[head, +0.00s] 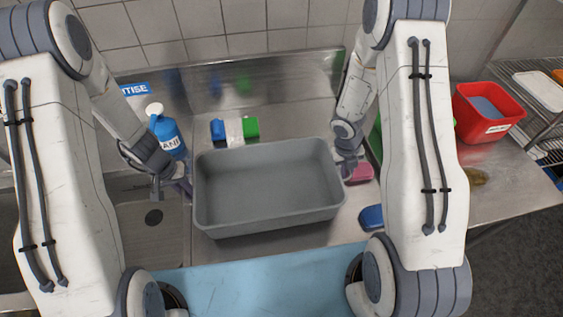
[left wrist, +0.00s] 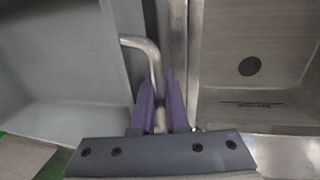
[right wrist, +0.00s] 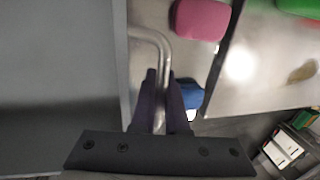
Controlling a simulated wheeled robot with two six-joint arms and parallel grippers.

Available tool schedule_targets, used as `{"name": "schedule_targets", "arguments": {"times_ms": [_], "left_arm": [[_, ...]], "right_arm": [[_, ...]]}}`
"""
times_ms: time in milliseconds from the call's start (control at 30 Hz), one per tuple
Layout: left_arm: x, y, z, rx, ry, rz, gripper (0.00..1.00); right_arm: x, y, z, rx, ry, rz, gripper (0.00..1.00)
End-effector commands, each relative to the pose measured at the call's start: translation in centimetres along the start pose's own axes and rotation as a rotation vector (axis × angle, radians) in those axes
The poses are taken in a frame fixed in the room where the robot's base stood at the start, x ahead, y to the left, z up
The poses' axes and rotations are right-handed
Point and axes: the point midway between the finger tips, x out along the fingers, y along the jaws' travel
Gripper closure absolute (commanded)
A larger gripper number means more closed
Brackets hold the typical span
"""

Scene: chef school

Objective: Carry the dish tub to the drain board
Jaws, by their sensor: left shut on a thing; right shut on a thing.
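The grey dish tub (head: 268,222) is empty and roughly level over the steel counter in the head view. I cannot tell if its bottom touches the steel. My left gripper (head: 182,187) is at the tub's left side; the left wrist view shows its purple fingers (left wrist: 160,100) shut on a metal bar handle (left wrist: 143,44). My right gripper (head: 346,168) is at the right side; the right wrist view shows its fingers (right wrist: 160,95) shut on the other bar handle (right wrist: 152,38). The steel board (head: 275,122) shows behind the tub.
A sink basin (head: 150,238) lies left. A pink sponge (head: 360,173) and blue item (head: 371,217) lie right. A red bin (head: 485,115) stands further right.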

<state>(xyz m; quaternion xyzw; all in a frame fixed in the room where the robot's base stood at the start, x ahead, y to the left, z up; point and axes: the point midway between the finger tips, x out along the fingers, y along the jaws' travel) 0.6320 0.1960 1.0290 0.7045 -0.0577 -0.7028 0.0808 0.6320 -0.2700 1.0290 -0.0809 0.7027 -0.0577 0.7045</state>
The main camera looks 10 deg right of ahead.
Motion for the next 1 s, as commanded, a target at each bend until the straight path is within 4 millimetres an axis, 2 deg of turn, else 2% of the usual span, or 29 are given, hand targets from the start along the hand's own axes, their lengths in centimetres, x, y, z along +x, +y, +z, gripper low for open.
{"name": "schedule_targets", "arguments": {"times_ms": [467,1000], "left_arm": [[0.4,-0.1,0.0,0.000,0.001,0.000,1.00],[3.2,-0.7,-0.1,0.000,0.001,0.000,1.00]], "right_arm": [[0.4,0.1,0.0,0.000,0.000,-0.001,1.00],[3.2,0.6,0.0,0.000,-0.001,-0.001,1.00]]}}
